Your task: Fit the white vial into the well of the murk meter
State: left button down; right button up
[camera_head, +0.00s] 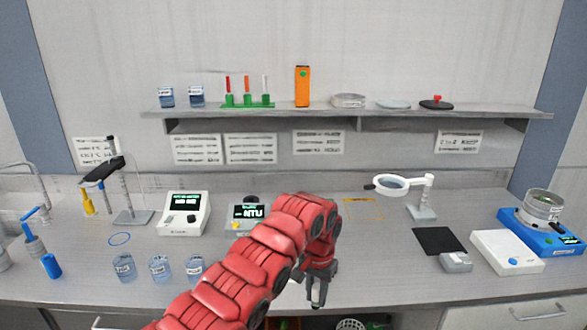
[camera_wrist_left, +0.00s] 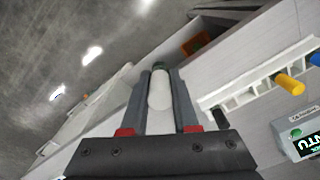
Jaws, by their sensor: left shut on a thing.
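The white vial (camera_wrist_left: 159,92) is between the two fingers of my left gripper (camera_wrist_left: 160,82) in the left wrist view. It has a dark green end. In the head view my left gripper (camera_head: 318,290) is shut on it near the bench's front edge, pointing down, with only a small pale part showing. The murk meter (camera_head: 249,212), a box with a lit NTU display, stands on the bench behind my left arm, which hides part of it. Its display also shows in the left wrist view (camera_wrist_left: 308,146). The well cannot be made out. My right gripper is not in view.
Another white meter (camera_head: 184,214) stands left of the murk meter. Several labelled beakers (camera_head: 160,268) stand at the front left. A ring magnifier (camera_head: 392,186) on a stand, a dark mat (camera_head: 438,240) and white devices (camera_head: 506,252) are to the right. A shelf (camera_head: 345,112) runs above.

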pick_arm(q)
jog(key=w+a+r+n, duration=0.1)
jog(key=a+r+n, duration=0.1)
jog(key=a, duration=0.9)
jog(key=w+a+r+n, duration=0.2)
jog(key=a+r+n, duration=0.1)
jog(key=a, duration=0.8)
jog(key=shift+w+a+n, duration=0.25)
jog(key=shift+a+n, duration=0.05)
jog(key=shift+n, duration=0.4)
